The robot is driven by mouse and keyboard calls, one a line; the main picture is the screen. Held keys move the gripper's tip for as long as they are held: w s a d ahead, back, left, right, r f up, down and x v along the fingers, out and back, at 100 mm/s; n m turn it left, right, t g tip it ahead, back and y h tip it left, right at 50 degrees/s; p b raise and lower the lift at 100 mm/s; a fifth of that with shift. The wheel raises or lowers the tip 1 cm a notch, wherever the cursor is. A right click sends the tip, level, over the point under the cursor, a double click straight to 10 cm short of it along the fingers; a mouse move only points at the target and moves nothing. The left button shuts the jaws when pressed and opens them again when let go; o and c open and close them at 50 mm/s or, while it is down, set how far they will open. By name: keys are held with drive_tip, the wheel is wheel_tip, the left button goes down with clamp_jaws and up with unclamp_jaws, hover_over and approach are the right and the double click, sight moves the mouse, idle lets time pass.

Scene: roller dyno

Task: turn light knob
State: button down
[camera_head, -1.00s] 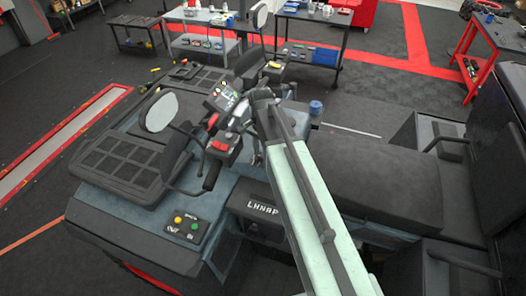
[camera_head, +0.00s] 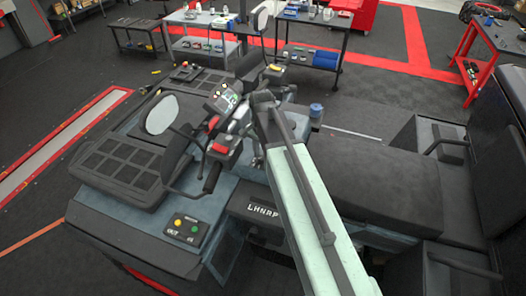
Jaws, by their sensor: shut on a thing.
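My pale green arm reaches up from the bottom to a vehicle's handlebar console. My gripper (camera_head: 241,125) is at the console, just right of the lit display (camera_head: 222,98) and above the red switch block (camera_head: 218,149). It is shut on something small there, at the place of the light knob. The knob itself is hidden by the fingers and too small to make out.
Round mirrors, one at the left (camera_head: 161,114), and handlebar levers crowd the console. A dark seat (camera_head: 385,175) lies right. Tool carts (camera_head: 312,45) stand behind.

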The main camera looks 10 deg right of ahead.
sight(262, 158)
drive_tip(key=n, duration=0.4)
drive_tip(key=shift+s, duration=0.15)
drive_tip(key=shift+n, duration=1.8)
drive_tip(key=c, duration=1.1)
unclamp_jaws()
wheel_tip(262, 158, up, 9)
drive_tip(key=p, duration=0.9)
